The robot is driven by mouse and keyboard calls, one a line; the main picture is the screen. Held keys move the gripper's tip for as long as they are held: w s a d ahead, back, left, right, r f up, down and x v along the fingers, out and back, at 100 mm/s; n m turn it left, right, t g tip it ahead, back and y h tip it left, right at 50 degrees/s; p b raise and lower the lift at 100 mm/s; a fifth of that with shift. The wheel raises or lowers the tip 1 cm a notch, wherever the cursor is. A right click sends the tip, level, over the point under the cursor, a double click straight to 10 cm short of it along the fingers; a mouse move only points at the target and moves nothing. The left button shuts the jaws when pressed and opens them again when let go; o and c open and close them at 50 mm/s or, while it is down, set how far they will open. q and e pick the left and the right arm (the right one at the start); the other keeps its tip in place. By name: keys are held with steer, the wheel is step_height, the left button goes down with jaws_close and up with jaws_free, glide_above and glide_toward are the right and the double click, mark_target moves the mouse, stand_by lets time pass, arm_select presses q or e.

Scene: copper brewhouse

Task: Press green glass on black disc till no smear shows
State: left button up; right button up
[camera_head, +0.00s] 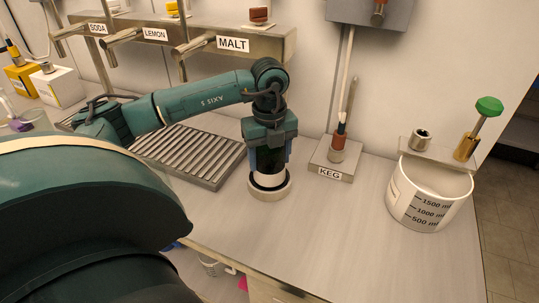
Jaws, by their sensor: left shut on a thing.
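My left gripper (269,158) points straight down near the middle of the counter, its fingers on either side of a dark glass. The glass (269,163) looks almost black here, so its green tint is hard to tell. Its lower end, with a pale band, sits within a round pale base (271,195) on the counter. A dark ring shows inside the base around the glass; most of the black disc is hidden under it. Whether a smear shows on the glass cannot be told. My right gripper is not in view.
A slatted metal drip tray (205,155) lies left of the base, under taps labelled SODA, LEMON and MALT (232,44). A KEG stand (331,173) is behind to the right. A white measuring vessel (428,200) stands at right. The front right counter is clear.

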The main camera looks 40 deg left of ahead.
arm_select(q)
steer(key=shift+f, duration=0.1)
steer(key=o, duration=1.2)
step_height(320, 180, up, 13)
steer(key=shift+r+p, duration=0.1)
steer(key=shift+p, duration=0.45)
